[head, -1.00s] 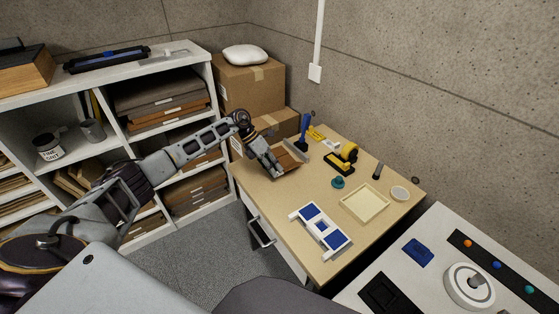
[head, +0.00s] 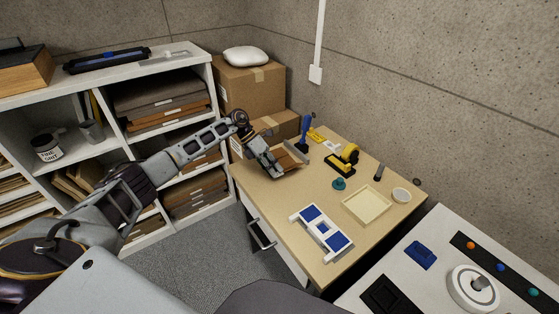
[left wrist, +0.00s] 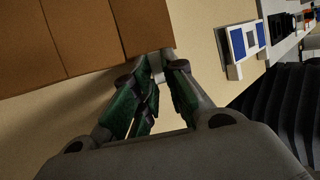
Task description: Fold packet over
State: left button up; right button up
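A brown panelled piece, which I take for the packet (head: 291,160), lies on the far left part of the wooden desk. In the left wrist view the packet (left wrist: 85,35) fills the upper left, with straight crease lines between its brown panels. My left gripper (head: 274,171) is at its near left edge. In the left wrist view my left gripper (left wrist: 164,65) has its fingertips close together on a small pale part at the packet's edge. The fingers partly hide this contact. My right gripper is not in view.
On the desk (head: 290,212) are a white frame with blue panels (head: 313,213), a cream tray (head: 384,207), a yellow tape dispenser (head: 349,153) and a blue upright tool (head: 304,130). A cardboard box (head: 250,88) and shelves (head: 205,60) stand behind.

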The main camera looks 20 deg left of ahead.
pick_arm(q)
jog(key=o, duration=0.4)
jog(key=shift+f, duration=0.1)
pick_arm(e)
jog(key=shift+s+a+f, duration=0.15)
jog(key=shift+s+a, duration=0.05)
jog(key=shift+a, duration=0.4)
pick_arm(q)
jog(key=shift+s+a, duration=0.1)
jog(key=shift+s+a+r+p, duration=0.5)
jog(key=shift+s+a+p, duration=0.15)
jog(key=shift+s+a, duration=0.1)
jog(key=shift+s+a+r+p, duration=0.3)
jog(key=shift+s+a+p, duration=0.2)
jog(key=shift+s+a, duration=0.35)
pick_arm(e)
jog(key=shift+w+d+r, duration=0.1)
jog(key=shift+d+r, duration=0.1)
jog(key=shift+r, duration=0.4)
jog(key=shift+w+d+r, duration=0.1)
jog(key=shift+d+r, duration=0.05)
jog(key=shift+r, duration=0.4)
pick_arm(q)
jog(key=shift+w+r, duration=0.1)
jog(key=shift+r, duration=0.05)
jog(key=shift+r+p, duration=1.1)
jog(key=shift+r, duration=0.8)
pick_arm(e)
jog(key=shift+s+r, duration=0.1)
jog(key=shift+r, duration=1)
